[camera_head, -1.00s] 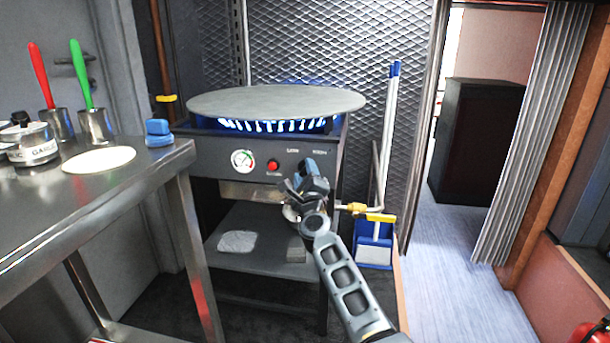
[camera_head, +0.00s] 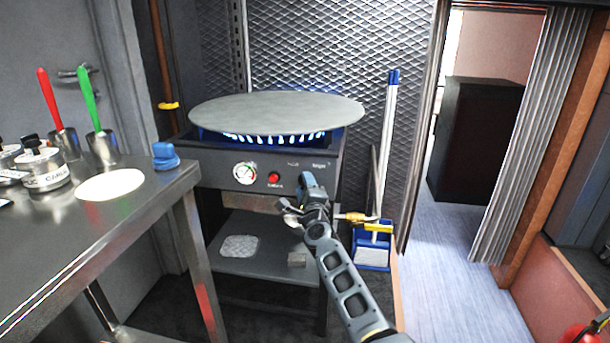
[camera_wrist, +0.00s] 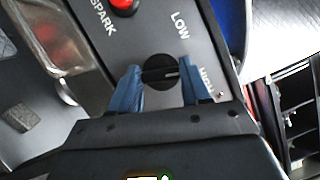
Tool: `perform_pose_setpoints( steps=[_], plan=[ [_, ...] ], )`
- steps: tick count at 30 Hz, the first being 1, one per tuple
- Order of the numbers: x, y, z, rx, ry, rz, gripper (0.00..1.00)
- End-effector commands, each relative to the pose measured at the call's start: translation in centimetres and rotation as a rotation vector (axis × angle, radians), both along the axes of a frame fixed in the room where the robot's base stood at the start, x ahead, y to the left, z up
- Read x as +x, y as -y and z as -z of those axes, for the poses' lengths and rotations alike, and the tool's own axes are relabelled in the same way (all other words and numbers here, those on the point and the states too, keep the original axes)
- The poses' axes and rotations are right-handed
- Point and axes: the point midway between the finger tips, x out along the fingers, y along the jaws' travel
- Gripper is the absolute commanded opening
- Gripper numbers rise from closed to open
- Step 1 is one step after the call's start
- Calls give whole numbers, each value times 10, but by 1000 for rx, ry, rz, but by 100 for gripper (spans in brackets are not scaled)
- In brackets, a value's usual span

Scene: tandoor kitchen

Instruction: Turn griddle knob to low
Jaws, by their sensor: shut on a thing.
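The griddle (camera_head: 270,115) is a round grey plate over lit blue flames. Its dark front panel (camera_head: 215,172) carries a gauge and a red button. In the wrist view the round black knob (camera_wrist: 159,73) sits between the two blue fingers of my gripper (camera_wrist: 159,82), which is shut on it. The knob's white mark points right, towards the right finger and the partly covered HIGH label (camera_wrist: 207,78). The LOW label (camera_wrist: 180,25) is above and right of the knob. In the head view my gripper (camera_head: 309,184) is at the panel's right part and hides the knob.
A steel counter (camera_head: 140,205) with jars, ladles and a blue item (camera_head: 165,156) stands at the left. The red SPARK button (camera_wrist: 122,5) is near the knob. A blue dustpan (camera_head: 372,257) and a yellow gas valve (camera_head: 355,217) are right of the stand. Open floor lies further right.

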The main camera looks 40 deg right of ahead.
Motion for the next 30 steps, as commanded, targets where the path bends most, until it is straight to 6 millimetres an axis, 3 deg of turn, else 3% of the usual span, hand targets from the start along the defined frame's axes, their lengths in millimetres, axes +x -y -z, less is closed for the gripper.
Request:
perform_pose_setpoints(
  steps=[1, 3, 30],
  plan=[
    [0, 0, -10, -26, -40, 0, 16],
    [0, 0, -11, -67, -92, -1, 16],
    [1, -1, -8, -519, -669, -1, 16]
  ],
)
